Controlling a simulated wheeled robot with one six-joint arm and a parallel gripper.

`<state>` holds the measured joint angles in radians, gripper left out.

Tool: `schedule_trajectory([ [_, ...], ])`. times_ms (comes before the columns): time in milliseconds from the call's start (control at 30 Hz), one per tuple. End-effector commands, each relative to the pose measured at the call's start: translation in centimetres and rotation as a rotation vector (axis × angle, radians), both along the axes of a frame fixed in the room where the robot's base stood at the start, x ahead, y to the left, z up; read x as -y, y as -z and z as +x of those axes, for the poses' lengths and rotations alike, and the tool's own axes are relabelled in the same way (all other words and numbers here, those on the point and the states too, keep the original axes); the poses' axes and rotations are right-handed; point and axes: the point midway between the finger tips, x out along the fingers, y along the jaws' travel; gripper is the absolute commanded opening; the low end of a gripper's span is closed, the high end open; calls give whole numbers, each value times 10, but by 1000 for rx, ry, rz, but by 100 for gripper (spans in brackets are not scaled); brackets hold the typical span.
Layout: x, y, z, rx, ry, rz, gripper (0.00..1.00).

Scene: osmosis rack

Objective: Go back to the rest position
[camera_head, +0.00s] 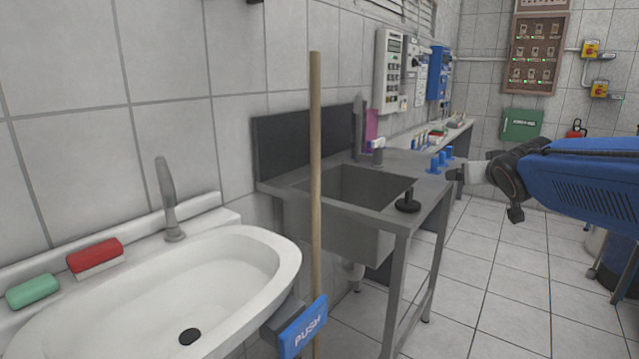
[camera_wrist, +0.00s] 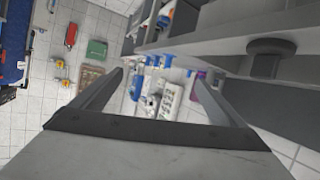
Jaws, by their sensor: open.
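My gripper (camera_head: 459,174) is at the end of my blue arm, at the right of the head view, beside the right edge of the grey metal sink table (camera_head: 420,200). In the wrist view, its two fingers (camera_wrist: 160,95) are spread wide apart with nothing between them. The jaws are open and empty. Several blue pegs (camera_head: 440,162) stand on the table's far right corner, close to the gripper.
A white washbasin (camera_head: 262,245) with a red sponge (camera_head: 95,254) and a green sponge (camera_head: 33,290) is at the left. A wooden pole (camera_head: 315,150) and a blue PUSH plate (camera_head: 303,328) stand between basin and sink table.

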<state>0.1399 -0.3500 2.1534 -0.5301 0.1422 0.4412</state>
Motion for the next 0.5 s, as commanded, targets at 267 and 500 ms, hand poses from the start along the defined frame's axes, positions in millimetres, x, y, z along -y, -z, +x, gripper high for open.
schedule_trajectory([
  [267, -27, 94, -132, -304, 34, 56, 94],
  [500, -63, 177, -246, -576, -26, 116, 94],
])
